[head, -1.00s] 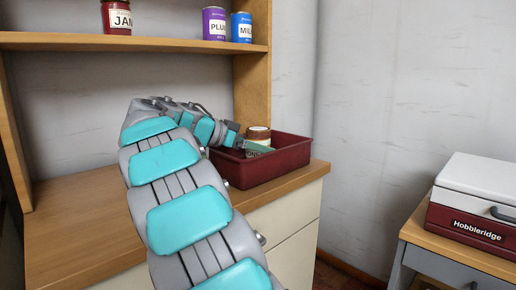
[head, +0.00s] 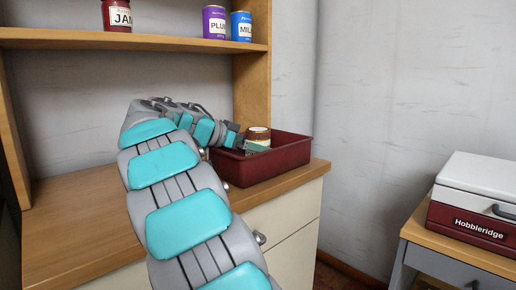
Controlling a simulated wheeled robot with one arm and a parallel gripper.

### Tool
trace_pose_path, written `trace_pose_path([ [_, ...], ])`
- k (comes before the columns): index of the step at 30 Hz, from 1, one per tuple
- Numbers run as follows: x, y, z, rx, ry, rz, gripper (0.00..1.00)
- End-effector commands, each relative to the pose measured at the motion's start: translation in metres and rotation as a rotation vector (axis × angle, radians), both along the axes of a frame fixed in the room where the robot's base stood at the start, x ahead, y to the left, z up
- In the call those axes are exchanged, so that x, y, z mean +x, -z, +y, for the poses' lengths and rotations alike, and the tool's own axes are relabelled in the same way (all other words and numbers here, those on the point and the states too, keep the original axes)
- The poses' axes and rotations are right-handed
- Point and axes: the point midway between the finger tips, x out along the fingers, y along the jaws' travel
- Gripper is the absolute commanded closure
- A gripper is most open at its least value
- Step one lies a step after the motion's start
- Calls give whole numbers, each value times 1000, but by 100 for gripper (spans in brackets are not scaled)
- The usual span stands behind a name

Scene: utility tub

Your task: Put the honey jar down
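A jar with a brown top and a pale band, likely the honey jar (head: 259,134), shows above the rim of the dark red tub (head: 285,153). The tub stands on the wooden counter's right end. The jar looks upright, and its lower part is hidden by my gripper and the tub wall. My gripper (head: 253,147) reaches into the tub from the left, with a greenish finger across the near side of the jar. The view is too small to tell whether the fingers grip the jar or stand apart from it.
A shelf above the counter holds a red JAM can (head: 117,16), a purple can (head: 214,22) and a blue can (head: 241,25). A white-lidded red cooler (head: 474,210) stands on a side table at right. The counter (head: 75,215) left of my arm is clear.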

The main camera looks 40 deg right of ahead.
Motion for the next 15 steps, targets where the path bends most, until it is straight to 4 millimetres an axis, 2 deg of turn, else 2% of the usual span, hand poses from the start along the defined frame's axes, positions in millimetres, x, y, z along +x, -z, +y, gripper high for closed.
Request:
trace_pose_path([
  [1,0,12,0,15,5,15,0],
  [6,0,14,0,16,5,19,0],
  [15,1,3,3,17,5,21,0],
])
